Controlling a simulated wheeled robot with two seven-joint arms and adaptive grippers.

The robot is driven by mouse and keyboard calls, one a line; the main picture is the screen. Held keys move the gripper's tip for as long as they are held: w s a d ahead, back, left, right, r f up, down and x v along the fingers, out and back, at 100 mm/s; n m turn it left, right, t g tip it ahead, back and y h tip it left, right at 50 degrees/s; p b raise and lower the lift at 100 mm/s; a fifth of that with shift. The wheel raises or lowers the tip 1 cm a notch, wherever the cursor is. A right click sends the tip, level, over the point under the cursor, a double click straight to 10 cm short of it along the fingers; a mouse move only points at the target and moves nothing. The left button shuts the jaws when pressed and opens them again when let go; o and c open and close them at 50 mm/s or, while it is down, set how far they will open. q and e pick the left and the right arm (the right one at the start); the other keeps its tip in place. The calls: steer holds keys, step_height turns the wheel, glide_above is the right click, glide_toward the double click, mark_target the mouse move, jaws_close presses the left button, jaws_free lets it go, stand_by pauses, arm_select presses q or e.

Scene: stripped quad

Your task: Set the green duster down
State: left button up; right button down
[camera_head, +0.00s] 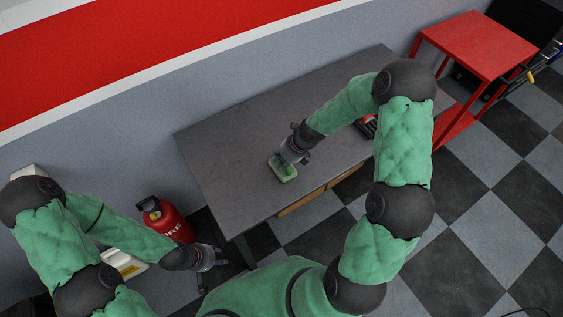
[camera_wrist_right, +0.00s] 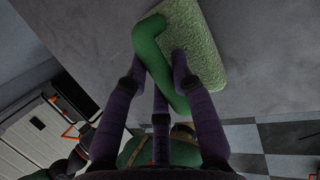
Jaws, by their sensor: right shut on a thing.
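The green duster (camera_head: 284,172) has a light green fuzzy pad and a smooth darker green handle. In the head view it is over the grey table, near its front edge. My right gripper (camera_head: 291,157) is shut on the duster's handle. In the right wrist view the purple fingers of my right gripper (camera_wrist_right: 163,70) close around the handle, and the duster's pad (camera_wrist_right: 197,45) lies flat-looking just beyond. I cannot tell whether the pad touches the tabletop. My left gripper (camera_head: 213,268) hangs left of the table, empty, with its fingers spread.
The grey table (camera_head: 225,150) is mostly bare around the duster, with free room to the left and back. A dark and red item (camera_head: 368,126) sits at its right end, partly hidden by my arm.

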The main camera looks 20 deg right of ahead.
steer(key=shift+r, duration=0.1)
steer(key=c, duration=1)
jaws_free()
steer(key=shift+c, duration=0.2)
steer(key=p+v, duration=0.4)
steer(key=v, duration=0.8)
